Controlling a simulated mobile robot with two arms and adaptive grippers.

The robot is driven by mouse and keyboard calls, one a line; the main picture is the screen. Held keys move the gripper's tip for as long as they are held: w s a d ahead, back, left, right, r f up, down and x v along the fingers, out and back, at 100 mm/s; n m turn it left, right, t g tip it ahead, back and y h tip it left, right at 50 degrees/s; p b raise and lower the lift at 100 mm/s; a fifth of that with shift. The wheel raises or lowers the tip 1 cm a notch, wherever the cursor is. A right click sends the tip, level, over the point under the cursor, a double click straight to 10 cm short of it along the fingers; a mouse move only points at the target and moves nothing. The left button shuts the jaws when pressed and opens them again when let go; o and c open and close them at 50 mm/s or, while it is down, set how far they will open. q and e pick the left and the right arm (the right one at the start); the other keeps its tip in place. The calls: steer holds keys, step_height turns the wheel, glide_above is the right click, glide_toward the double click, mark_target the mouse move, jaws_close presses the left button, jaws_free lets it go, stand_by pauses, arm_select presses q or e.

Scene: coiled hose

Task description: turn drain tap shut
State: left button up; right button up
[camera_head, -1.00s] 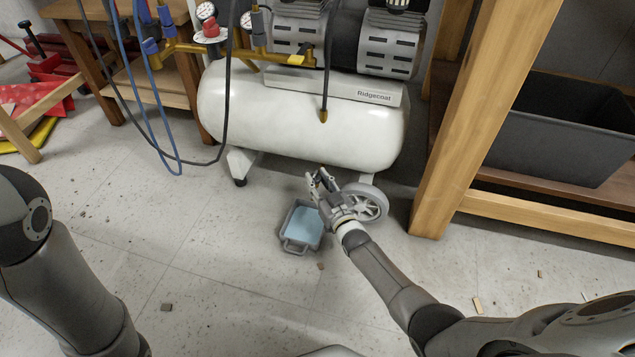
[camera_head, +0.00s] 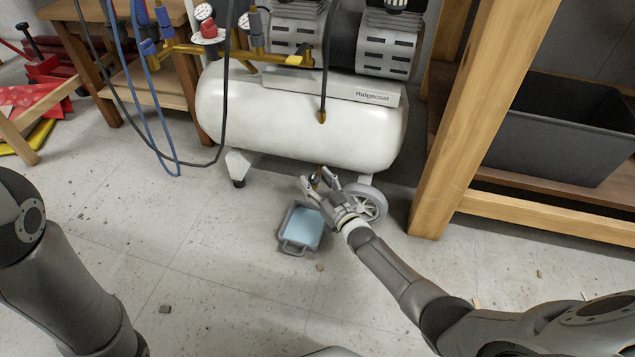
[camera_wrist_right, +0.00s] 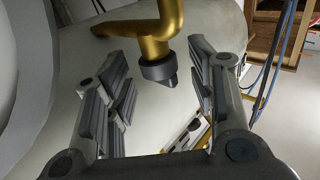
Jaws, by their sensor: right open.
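The drain tap (camera_wrist_right: 158,68) shows in the right wrist view as a brass pipe bending down to a dark grey end piece. It hangs under the white compressor tank (camera_head: 300,125). In the head view only a small brass bit of the tap (camera_head: 319,172) shows. My right gripper (camera_head: 318,184) is open below the tank, by the wheel. In the wrist view its fingers (camera_wrist_right: 163,88) are spread wide, with the tap's dark end between them and apart from both. My left gripper is out of view; only my left arm shows in the head view.
A grey pan with light blue liquid (camera_head: 283,241) stands on the floor below the right gripper. A wheel (camera_head: 369,203) is close to its right. Wooden bench legs (camera_head: 440,175) and a black bin (camera_head: 555,135) stand at right. Hoses (camera_head: 160,140) hang at left.

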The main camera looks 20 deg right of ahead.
steer(key=shift+s, duration=0.1)
steer(key=v, duration=1.2)
